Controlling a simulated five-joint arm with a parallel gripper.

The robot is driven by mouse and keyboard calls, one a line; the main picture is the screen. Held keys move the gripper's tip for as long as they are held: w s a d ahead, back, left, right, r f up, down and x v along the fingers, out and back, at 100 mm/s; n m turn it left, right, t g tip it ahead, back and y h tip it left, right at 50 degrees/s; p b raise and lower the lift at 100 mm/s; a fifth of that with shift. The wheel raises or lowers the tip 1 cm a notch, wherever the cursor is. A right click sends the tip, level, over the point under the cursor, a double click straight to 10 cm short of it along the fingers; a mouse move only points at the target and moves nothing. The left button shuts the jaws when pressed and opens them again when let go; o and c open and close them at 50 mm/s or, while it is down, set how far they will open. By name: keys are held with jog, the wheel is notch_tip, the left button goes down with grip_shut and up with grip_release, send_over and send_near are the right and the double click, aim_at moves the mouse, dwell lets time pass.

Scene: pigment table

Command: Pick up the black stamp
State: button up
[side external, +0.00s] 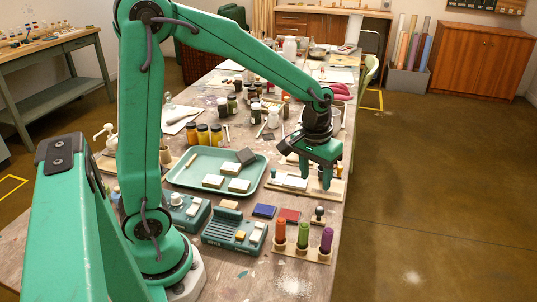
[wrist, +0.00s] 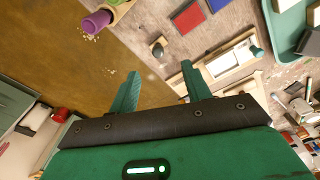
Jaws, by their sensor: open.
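A small dark stamp with a rounded knob (side external: 319,212) stands on the table near its right edge, just behind the peg rack. It also shows in the wrist view as a dark knob (wrist: 157,48) at the upper middle, beyond the fingertips and between their lines. My gripper (side external: 317,181) is open and empty, above the table and farther back than the stamp in the side view. In the wrist view my gripper (wrist: 160,74) has its two green fingers spread apart. The fingers do not touch the stamp.
A rack with an orange, a green and a purple peg (side external: 326,240) stands in front of the stamp. A red pad (side external: 289,215) and a blue pad (side external: 264,211) lie to its left. A wooden tray (side external: 333,189) lies below my gripper. A turquoise tray (side external: 181,176) holds pale blocks.

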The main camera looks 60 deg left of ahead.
jog(key=n+g, duration=0.1)
send_over(320, 208)
notch_tip(320, 208, down, 5)
jog(key=shift+d+f, duration=0.1)
jog(key=shift+f, duration=3.8)
jog(key=shift+c, duration=0.5)
grip_shut()
